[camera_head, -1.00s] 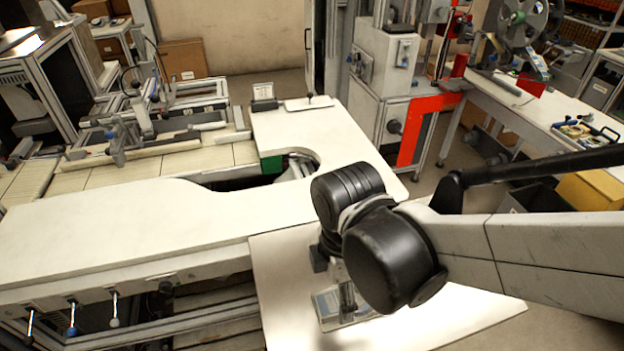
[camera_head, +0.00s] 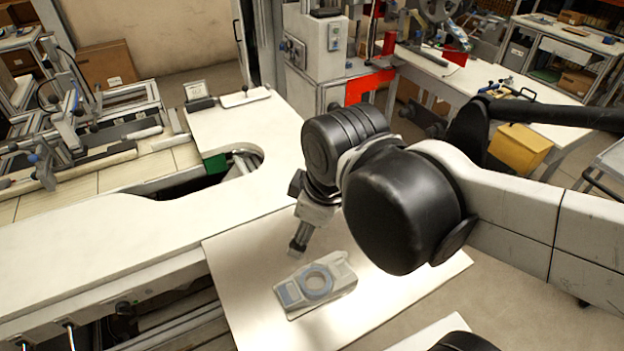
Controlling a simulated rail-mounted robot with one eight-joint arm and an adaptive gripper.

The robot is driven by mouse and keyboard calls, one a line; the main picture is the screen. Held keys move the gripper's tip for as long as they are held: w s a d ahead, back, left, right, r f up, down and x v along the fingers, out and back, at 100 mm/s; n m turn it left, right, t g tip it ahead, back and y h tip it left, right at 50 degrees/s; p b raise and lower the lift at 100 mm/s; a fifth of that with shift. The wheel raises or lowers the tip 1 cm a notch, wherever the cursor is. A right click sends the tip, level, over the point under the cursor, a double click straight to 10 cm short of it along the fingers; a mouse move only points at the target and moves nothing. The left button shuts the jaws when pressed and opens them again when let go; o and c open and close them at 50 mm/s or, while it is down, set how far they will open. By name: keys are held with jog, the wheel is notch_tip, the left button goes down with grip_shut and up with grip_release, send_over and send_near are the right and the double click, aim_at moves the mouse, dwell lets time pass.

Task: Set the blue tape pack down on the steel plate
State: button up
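A blue-grey ring, which looks like the blue tape pack (camera_head: 317,281), lies flat on a pale metal device with a plate-like top, seemingly the steel plate (camera_head: 343,272). The device rests on the white table below the middle of the view. My gripper (camera_head: 297,247) points down just behind and left of the device, apart from the ring. Its finger end shows nothing held. The arm's black joints hide part of the gripper, and the finger spacing is not clear.
The white worktop (camera_head: 110,240) with a curved cutout runs to the left. A green block (camera_head: 215,164) sits at the cutout's edge. A side table (camera_head: 480,85) with a yellow bin (camera_head: 519,148) stands at the right. The white table around the device is clear.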

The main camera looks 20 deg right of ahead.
jog(key=w+d+r+m+t, duration=0.2)
jog(key=d+r+m+t, duration=0.1)
jog(key=m, duration=0.6)
jog(key=shift+d+r+h, duration=0.3)
jog(key=shift+d+r, duration=0.1)
jog(key=shift+d, duration=0.4)
notch_tip(320, 180, down, 6)
jog(key=b, duration=0.5)
jog(key=shift+r, duration=0.25)
